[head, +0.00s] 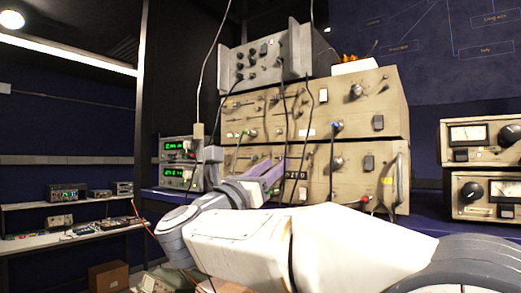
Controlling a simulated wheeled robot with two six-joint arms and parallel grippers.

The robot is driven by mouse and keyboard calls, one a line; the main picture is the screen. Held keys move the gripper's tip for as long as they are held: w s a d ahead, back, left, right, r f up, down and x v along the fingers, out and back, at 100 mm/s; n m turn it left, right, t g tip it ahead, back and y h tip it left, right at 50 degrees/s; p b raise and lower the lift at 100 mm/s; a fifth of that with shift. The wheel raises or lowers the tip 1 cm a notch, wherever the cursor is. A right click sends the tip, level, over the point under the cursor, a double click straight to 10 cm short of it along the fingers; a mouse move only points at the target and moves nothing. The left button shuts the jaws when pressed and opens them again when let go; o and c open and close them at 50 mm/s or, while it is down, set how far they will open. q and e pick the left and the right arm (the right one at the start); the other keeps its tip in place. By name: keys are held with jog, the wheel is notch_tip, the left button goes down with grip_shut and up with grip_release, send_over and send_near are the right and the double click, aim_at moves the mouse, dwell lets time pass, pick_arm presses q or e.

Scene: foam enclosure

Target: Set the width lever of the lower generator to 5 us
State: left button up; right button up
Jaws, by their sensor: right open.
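The lower generator (318,182) is a beige box with knobs, levers and cables on its front, below a similar upper generator (393,98). My right arm reaches in from the lower right across its lower front. My right gripper (270,172) has purple fingers, open, in front of the left-middle part of the lower panel. I cannot tell whether they touch the panel. The width lever cannot be picked out; the gripper and arm cover part of the panel, and the labels are too small to read. My left gripper is not in view.
A grey unit (265,58) sits on top of the stack. Cables hang down the generator fronts. Green-display meters (178,160) stand to the left, and dial meters (470,140) to the right. A shelf with instruments (75,228) is at far left.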

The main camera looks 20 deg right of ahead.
jog(key=shift+p+x, duration=0.35)
jog(key=shift+x, duration=0.65)
grip_shut()
dwell(0.8)
